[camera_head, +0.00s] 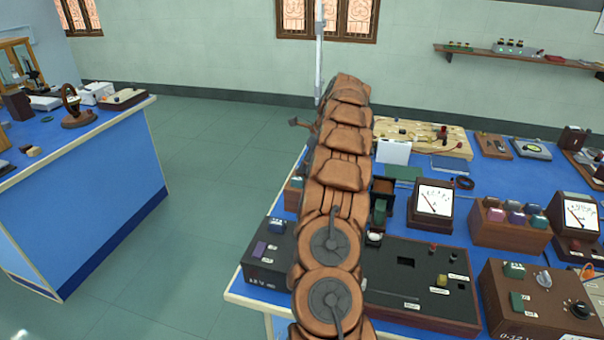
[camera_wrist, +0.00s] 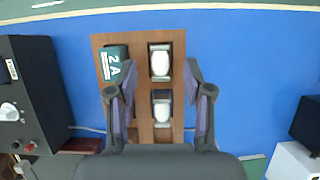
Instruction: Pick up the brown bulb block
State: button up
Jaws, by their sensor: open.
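In the wrist view my gripper (camera_wrist: 159,68) is open, pointing at a brown wooden rack. A block with a white bulb (camera_wrist: 160,62) sits in the rack's upper slot, between the fingertips and apart from both; its body looks brownish, mostly covered by the bulb. A second block with a white bulb (camera_wrist: 162,110) and dark purplish sides sits nearer the palm, between the fingers. I cannot tell for certain which is the brown one. In the head view my arm hides the gripper and most of that area.
A green block marked 2 A (camera_wrist: 114,64) sits in the brown rack (camera_wrist: 178,40), close to the left finger. A black box with a knob (camera_wrist: 12,110) stands at the left. A meter (camera_head: 433,204) stands on the bench.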

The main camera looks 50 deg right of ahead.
jog(key=shift+x, duration=0.95)
grip_shut()
